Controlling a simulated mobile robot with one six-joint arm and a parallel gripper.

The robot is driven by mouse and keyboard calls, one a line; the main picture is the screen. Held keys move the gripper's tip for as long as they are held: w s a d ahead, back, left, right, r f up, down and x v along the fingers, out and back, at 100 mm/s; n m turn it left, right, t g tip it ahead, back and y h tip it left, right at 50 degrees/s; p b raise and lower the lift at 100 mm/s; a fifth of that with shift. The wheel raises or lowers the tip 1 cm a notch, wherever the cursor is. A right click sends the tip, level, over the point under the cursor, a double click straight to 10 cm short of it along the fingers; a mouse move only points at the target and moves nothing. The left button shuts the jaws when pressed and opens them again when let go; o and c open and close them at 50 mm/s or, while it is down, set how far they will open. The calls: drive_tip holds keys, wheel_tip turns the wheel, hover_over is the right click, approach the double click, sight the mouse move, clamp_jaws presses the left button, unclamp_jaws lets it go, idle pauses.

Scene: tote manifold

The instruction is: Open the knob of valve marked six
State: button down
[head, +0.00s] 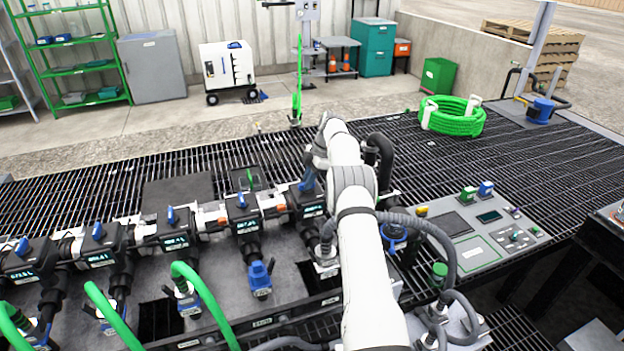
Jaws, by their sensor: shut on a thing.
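A row of dark valve boxes with small lit displays runs across the manifold, each with a blue knob on top. The box (309,210) at the right end of the visible row has a blue knob (307,181) that stands tilted. My gripper (312,167) is at this knob, shut on it as far as I can see; my own wrist and arm hide most of the fingers. Left of it are the blue knobs of other valves (241,201), (171,215). The valve number markings are too small to read, and my arm hides what lies just right of the held knob.
A control panel (478,230) with green and blue buttons lies to the right. Green hoses (205,295) arch over the front left. A coiled green hose (452,117) lies on the grating behind. The grating (480,165) at the right rear is largely clear.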

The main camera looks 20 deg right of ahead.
drive_tip(key=c, duration=1.4)
unclamp_jaws()
drive_tip(key=shift+c, duration=0.2)
drive_tip(key=p+v, duration=0.2)
drive_tip(key=v, duration=0.4)
drive_tip(key=shift+r, duration=0.1)
drive_tip(key=p+v, duration=0.1)
drive_tip(key=p, duration=0.2)
drive_tip(key=shift+d+r, duration=0.25)
